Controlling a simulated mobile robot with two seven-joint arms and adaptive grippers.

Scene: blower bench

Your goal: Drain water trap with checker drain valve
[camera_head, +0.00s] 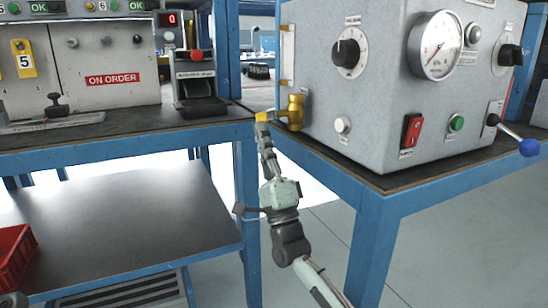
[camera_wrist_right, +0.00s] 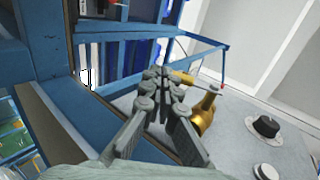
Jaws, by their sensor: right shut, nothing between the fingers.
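The brass drain valve (camera_head: 294,112) sticks out from the left side of the grey bench unit (camera_head: 375,110), low down. It also shows in the right wrist view (camera_wrist_right: 205,118), with a yellow lever (camera_wrist_right: 183,77) at its far end. My right gripper (camera_head: 263,128) is shut and empty, just left of the valve, its tips close under a yellow end piece (camera_head: 262,117). In the right wrist view its fingers (camera_wrist_right: 158,76) lie together beside the brass body. I cannot tell whether they touch the lever. A narrow vertical tube (camera_head: 287,55) sits above the valve.
The unit stands on a blue-framed table (camera_head: 395,190), with a gauge (camera_head: 434,46), knobs and a blue-tipped lever (camera_head: 528,147). A blue bench (camera_head: 95,152) with a lower shelf and red crate (camera_head: 14,255) is at left. Open floor lies between them.

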